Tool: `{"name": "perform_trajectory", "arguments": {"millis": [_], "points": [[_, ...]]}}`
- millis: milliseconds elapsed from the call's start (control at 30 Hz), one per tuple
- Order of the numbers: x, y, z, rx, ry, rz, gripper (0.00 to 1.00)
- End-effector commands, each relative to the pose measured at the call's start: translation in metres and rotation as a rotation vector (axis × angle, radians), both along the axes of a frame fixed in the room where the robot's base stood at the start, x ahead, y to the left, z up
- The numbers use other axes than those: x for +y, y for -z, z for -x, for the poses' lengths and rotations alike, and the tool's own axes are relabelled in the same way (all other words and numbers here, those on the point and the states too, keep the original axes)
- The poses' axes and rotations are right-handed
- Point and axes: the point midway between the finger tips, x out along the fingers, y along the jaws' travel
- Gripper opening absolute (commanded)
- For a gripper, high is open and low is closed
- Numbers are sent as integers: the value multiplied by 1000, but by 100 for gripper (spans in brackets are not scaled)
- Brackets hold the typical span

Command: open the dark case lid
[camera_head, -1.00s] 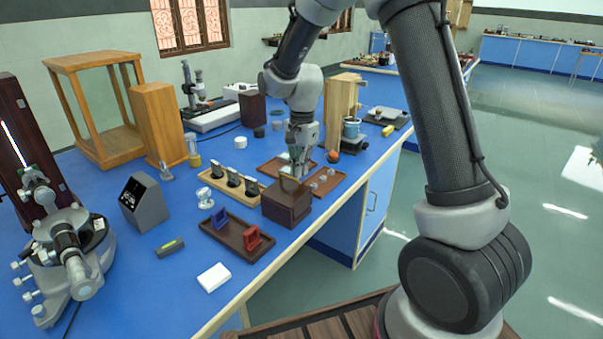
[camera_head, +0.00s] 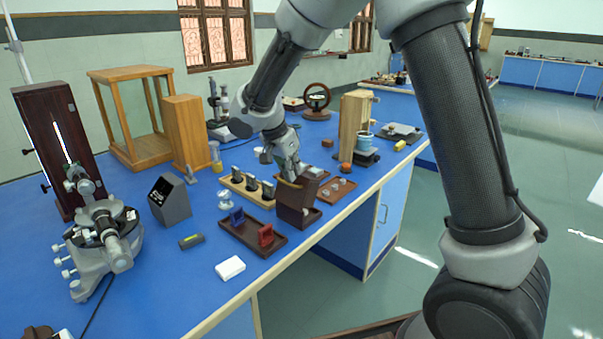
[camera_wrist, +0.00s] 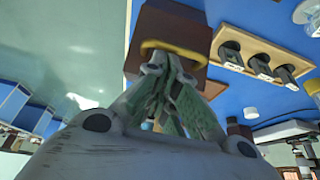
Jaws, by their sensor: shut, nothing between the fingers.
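The dark brown case (camera_head: 313,216) stands near the bench's front edge. Its lid (camera_head: 293,208) appears raised, standing roughly upright above the low base. My gripper (camera_head: 291,178) is at the lid's upper edge, its fingers shut with nothing gripped. In the wrist view, a brass-coloured handle loop (camera_wrist: 182,49) crosses just beyond my fingertips (camera_wrist: 160,62), against the brown lid (camera_wrist: 172,22). Whether the fingertips are hooked through the loop or only touch it, I cannot tell. The inside of the case is mostly hidden.
A dark tray with blue and red holders (camera_head: 250,236) lies left of the case. A wooden rack with black pieces (camera_head: 247,190) is behind it. A reddish tray (camera_head: 340,190) lies to the right. A white block (camera_head: 230,268) sits near the front edge.

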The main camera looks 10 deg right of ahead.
Motion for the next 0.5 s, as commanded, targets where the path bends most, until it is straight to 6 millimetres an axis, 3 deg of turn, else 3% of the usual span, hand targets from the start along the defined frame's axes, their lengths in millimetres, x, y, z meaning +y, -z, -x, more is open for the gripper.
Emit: {"name": "perform_trajectory", "arguments": {"millis": [133,500], "points": [[15,1,10,-72,-7,105,0],[42,9,30,-68,2,96,0]]}}
